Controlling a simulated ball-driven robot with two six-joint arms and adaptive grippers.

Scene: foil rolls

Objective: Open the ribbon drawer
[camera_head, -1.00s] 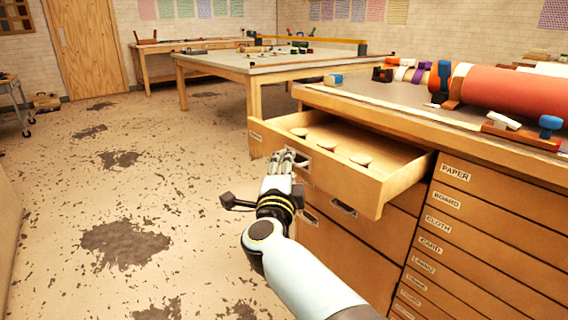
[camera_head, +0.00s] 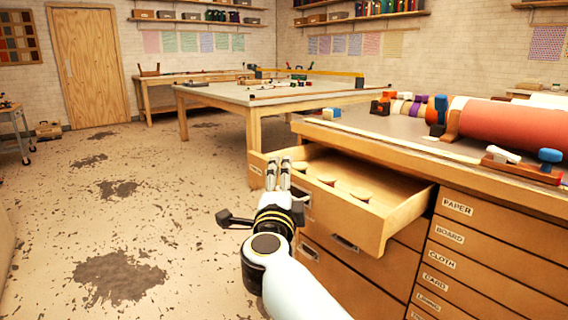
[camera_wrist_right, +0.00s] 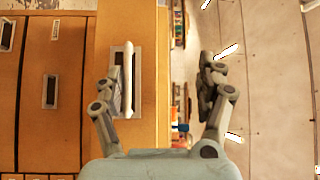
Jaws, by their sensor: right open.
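The pulled-out top drawer (camera_head: 350,205) stands well open from the wooden cabinet, with pale round pieces lying inside. A small label at the left of its front is too small to read. Its front handle (camera_wrist_right: 128,80) shows in the right wrist view. My right gripper (camera_head: 279,165) is at the drawer front, beside the handle. In the right wrist view, my right gripper (camera_wrist_right: 160,85) has its fingers spread, with the handle between them, close to the left finger and not clasped. My left gripper is not in view.
Closed labelled drawers, PAPER (camera_head: 458,207) among them, fill the cabinet to the right. The worktop (camera_head: 400,125) above carries rolls, including a large red one (camera_head: 510,125). A long table (camera_head: 240,92) stands behind. The floor at left is open.

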